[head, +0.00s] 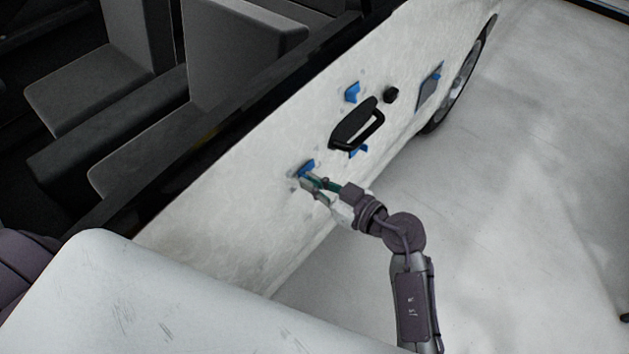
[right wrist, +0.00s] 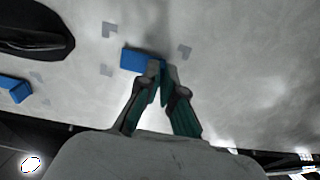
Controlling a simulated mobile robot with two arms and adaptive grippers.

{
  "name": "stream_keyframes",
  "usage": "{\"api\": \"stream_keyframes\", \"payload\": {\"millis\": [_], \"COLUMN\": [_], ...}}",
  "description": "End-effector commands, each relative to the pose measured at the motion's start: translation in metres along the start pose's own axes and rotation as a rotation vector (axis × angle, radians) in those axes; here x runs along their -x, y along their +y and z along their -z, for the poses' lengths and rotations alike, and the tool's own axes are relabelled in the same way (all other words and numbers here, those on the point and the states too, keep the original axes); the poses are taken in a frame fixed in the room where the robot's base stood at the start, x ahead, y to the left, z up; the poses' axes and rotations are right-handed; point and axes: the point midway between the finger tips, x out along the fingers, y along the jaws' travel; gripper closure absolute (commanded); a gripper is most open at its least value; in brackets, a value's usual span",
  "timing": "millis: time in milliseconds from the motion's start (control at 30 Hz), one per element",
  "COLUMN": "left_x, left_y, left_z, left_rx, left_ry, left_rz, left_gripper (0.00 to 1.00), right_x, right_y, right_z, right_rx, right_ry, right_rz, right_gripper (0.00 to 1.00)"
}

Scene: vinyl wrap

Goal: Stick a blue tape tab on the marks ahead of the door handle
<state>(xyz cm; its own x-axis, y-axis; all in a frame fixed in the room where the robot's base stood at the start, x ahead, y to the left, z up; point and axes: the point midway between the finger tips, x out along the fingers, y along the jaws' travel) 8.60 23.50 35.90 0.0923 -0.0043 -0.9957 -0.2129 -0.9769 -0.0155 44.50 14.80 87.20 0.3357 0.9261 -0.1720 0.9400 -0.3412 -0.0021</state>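A blue tape tab (head: 306,167) is at the white door panel, at the lower left of the black door handle (head: 352,126). In the right wrist view the tab (right wrist: 138,60) lies among grey corner marks (right wrist: 185,52). My right gripper (head: 308,184) is at the tab. Its fingertips (right wrist: 162,68) are close together at the tab's right end and appear to pinch it. Whether the tab lies fully flat on the door is hard to tell. The handle (right wrist: 30,28) also shows at upper left of the right wrist view. My left gripper is not in view.
Other blue tabs are above the handle (head: 352,92) and below it (head: 358,152). A round black part (head: 391,94) and a grey panel with blue tape (head: 429,88) are farther back. Open floor (head: 520,200) lies right of the car. A white surface (head: 150,305) fills the lower left.

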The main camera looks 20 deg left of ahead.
Motion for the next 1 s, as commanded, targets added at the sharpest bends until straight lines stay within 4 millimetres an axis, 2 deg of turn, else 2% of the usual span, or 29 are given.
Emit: {"api": "stream_keyframes", "payload": {"millis": [1000], "left_x": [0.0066], "left_y": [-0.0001], "left_z": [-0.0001], "left_rx": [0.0], "left_ry": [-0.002], "left_rz": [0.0], "left_gripper": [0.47], "right_x": [-0.0066], "right_y": [0.0013], "right_z": [0.0048], "right_rx": [0.002], "right_ry": [0.008], "right_rz": [-0.003], "right_gripper": [1.0]}}
